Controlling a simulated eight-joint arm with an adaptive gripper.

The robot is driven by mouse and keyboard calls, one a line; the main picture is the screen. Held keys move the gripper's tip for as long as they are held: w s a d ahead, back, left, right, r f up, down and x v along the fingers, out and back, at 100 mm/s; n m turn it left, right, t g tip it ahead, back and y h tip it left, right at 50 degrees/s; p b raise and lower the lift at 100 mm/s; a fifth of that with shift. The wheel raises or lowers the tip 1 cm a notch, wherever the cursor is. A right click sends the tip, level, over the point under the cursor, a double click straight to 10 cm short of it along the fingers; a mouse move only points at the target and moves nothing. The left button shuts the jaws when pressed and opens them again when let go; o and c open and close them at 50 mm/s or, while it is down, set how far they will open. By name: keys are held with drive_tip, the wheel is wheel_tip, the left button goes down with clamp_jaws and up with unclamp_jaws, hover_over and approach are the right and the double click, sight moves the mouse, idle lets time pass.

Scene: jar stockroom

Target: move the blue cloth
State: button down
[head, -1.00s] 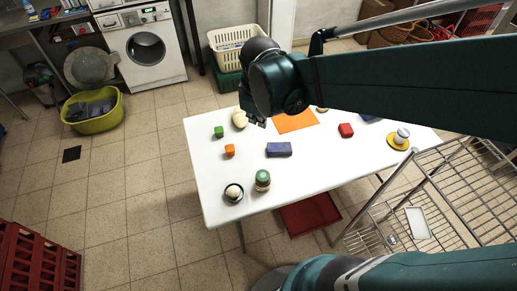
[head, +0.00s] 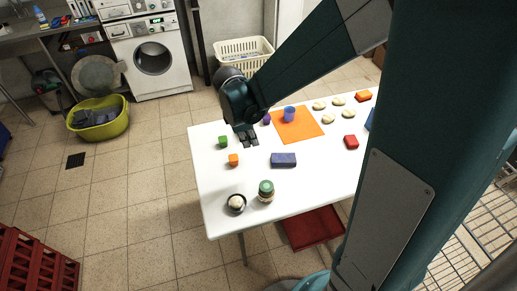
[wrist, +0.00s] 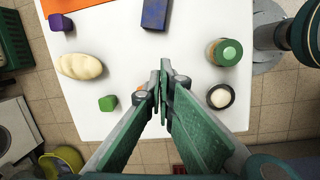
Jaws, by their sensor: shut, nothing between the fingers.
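A folded dark blue piece (head: 283,160), which looks like the blue cloth, lies flat near the middle of the white table (head: 330,175). It also shows at the top of the wrist view (wrist: 154,14). My gripper (head: 248,141) is above the table, to the left of the blue cloth and apart from it. In the wrist view its fingertips (wrist: 165,68) are together with nothing between them. Another blue thing (head: 370,120) shows at the right, mostly hidden by my arm.
A green cube (head: 223,141), orange cube (head: 233,160), green-lidded jar (head: 266,191) and dark bowl (head: 236,203) stand nearby. A blue cup (head: 289,114) is on an orange mat (head: 305,130). A bread loaf (wrist: 80,66) and purple cube (wrist: 61,22) are near my gripper.

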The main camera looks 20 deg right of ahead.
drive_tip(key=f, duration=0.1)
drive_tip(key=w+f+n, duration=0.1)
drive_tip(key=f, duration=0.1)
drive_tip(key=a+f+n, duration=0.1)
drive_tip(key=f, duration=0.1)
drive_tip(key=shift+w+f+g+h, duration=0.1)
drive_tip(key=shift+w+g+h, duration=0.2)
drive_tip(key=shift+g, duration=0.1)
drive_tip(key=shift+s+d+f, duration=0.1)
drive_tip(key=b+x, duration=0.2)
drive_tip(key=x, duration=0.8)
drive_tip(key=shift+b, duration=0.35)
drive_tip(key=shift+d, duration=2)
drive_tip(key=shift+d, duration=0.1)
drive_tip(key=d+b, duration=0.3)
drive_tip(key=d, duration=1.7)
